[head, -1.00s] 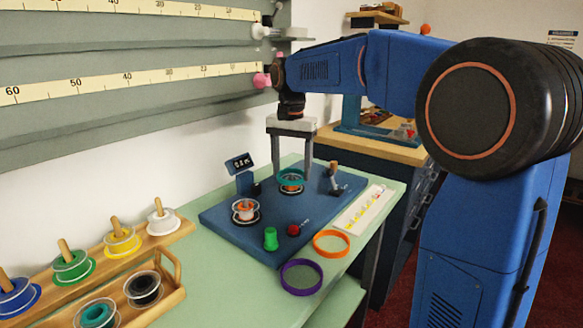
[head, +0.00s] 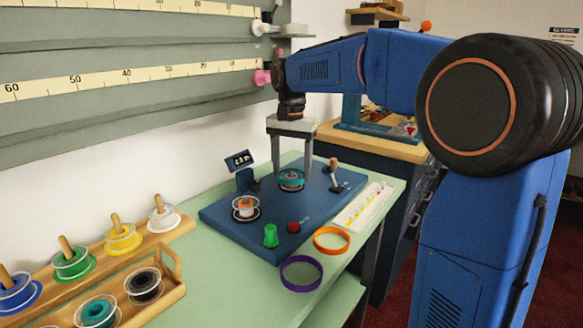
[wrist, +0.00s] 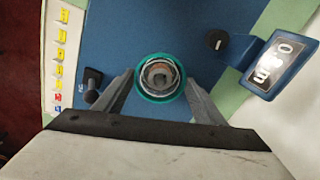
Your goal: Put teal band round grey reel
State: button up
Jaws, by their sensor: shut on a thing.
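The teal band (head: 292,184) is a ring, gripped from outside by my gripper (head: 291,176) over the blue board. In the wrist view my gripper (wrist: 160,88) has a finger on either side of the teal band (wrist: 160,98). The grey reel (wrist: 160,72) sits inside the ring there, with its pale rim and darker centre visible. In the head view the band surrounds the reel at low height, and most of the reel's side is hidden by it. I cannot tell whether the band touches the board.
Racked spools stand left.

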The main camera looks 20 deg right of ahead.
jog(key=o, duration=1.1)
jog(key=shift+r, duration=3.5)
